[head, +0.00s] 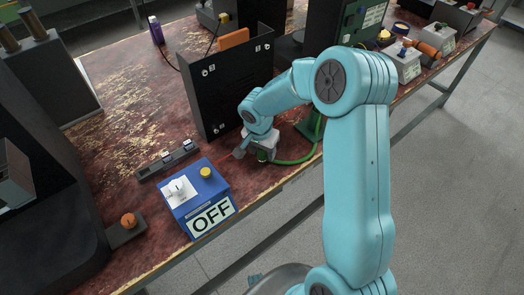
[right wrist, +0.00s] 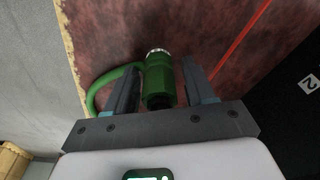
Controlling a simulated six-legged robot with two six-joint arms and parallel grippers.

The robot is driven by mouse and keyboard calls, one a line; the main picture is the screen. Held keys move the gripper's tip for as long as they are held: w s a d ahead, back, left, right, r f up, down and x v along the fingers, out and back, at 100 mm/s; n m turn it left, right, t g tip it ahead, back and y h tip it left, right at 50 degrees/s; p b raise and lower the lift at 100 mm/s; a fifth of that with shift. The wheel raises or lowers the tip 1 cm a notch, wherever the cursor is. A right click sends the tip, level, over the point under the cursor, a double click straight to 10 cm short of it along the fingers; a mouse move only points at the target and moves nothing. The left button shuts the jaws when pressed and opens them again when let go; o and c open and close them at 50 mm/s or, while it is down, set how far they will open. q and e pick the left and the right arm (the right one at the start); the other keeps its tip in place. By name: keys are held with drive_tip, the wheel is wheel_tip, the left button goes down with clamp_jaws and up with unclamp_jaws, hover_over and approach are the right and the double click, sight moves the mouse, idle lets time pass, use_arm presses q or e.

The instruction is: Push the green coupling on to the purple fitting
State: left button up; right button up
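The green coupling (right wrist: 158,82), a ribbed cylinder with a silver end ring, lies between the fingers of my right gripper (right wrist: 162,66) in the right wrist view. Narrow gaps show on both sides of it, so the fingers look open around it. In the head view my right gripper (head: 246,152) is low over the table near its front edge, and it hides most of the coupling. My left gripper is not in view.
A green hose (head: 297,160) curves along the table edge from the coupling. A blue box (head: 196,198) with an OFF sign stands left of my right gripper. A black panel (head: 227,88) stands behind it. A thin red line (right wrist: 243,40) crosses the worn tabletop.

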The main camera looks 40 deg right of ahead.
drive_tip(key=c, duration=0.7)
wheel_tip(320, 180, up, 20)
drive_tip(key=shift+r+p, duration=0.1)
drive_tip(key=shift+p, duration=0.8)
